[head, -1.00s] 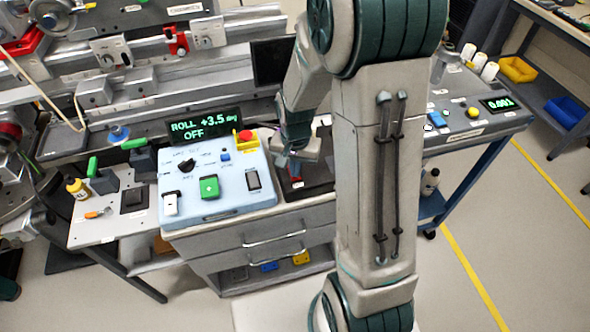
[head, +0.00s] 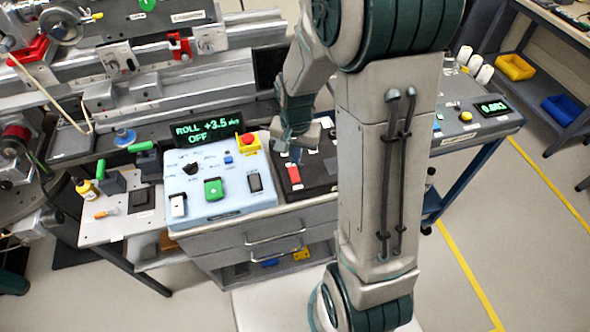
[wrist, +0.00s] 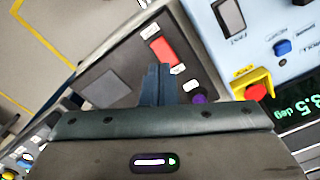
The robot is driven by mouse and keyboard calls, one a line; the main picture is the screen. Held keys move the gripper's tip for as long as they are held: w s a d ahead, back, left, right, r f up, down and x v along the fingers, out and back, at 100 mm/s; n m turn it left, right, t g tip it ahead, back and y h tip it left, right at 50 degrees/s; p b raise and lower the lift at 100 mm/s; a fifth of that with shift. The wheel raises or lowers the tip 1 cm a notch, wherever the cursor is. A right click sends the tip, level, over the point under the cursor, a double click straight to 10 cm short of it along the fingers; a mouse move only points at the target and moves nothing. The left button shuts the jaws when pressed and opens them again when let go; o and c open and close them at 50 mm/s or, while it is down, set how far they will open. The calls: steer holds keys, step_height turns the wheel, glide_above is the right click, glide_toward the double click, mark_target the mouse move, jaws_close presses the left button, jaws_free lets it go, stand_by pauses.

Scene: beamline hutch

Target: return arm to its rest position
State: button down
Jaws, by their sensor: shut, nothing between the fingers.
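My arm rises in front of the bench in the head view. My gripper (head: 294,157) hangs over the dark panel (head: 318,176) to the right of the pale blue control box (head: 228,205). In the wrist view the two fingers (wrist: 155,82) lie together, with nothing held. Past their tips on the same dark panel is a red rectangular part (wrist: 162,50), with a purple knob (wrist: 199,99) beside them. The fingers look to be above the panel; the exact gap is hard to judge.
The control box has an emergency stop (head: 248,143) on a yellow base and a green button (head: 213,189). A display (head: 207,128) behind it reads ROLL +3.5 deg, OFF. Rails and clamps (head: 150,85) stand behind at left. Open floor (head: 480,240) lies at right.

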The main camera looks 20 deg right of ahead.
stand_by(0.4)
steer(key=s+r+n+t, duration=0.3)
steer(key=s+r+n, duration=0.3)
steer(key=s+r, duration=0.8)
steer(key=shift+v, duration=1.1)
